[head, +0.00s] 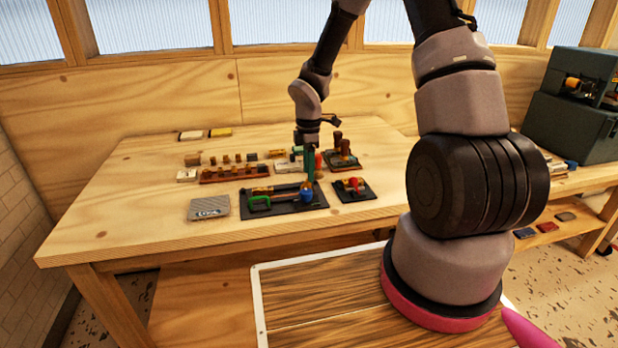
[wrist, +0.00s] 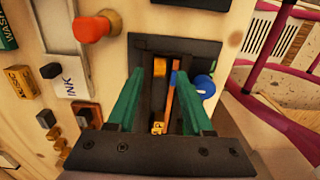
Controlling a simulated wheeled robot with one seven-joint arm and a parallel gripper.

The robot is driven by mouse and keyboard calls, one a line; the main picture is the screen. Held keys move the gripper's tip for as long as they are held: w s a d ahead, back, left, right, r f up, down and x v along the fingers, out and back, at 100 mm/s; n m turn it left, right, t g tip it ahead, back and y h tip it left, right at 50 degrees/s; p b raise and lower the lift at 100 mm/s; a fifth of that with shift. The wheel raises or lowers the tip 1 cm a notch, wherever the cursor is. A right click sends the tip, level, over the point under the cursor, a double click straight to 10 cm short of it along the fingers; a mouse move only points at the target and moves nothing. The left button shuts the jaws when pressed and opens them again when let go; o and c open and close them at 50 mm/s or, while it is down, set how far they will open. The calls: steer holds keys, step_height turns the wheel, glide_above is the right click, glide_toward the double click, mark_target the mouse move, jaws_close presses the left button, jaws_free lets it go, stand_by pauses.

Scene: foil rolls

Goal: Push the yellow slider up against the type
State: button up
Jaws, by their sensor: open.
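My gripper (wrist: 158,90) is open, its two green fingers pointing down over a black tray (wrist: 220,48) with a long channel. In the head view my gripper (head: 309,172) is above the right end of this tray (head: 285,212). Between the fingers in the wrist view, a small yellow piece (wrist: 159,67) sits in the channel's upper part. A yellow block with dark marks (wrist: 158,128) is lower in the channel. I cannot tell for certain which is the slider and which the type. An orange strip (wrist: 171,100) runs alongside. The near part is hidden by my gripper.
A blue knob (wrist: 204,85) is just right of the right finger.

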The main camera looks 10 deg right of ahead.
steer(key=shift+f, duration=1.5)
jaws_close()
steer(key=a, duration=0.8)
steer(key=shift+a, duration=0.35)
jaws_free()
step_height(320, 180, up, 11)
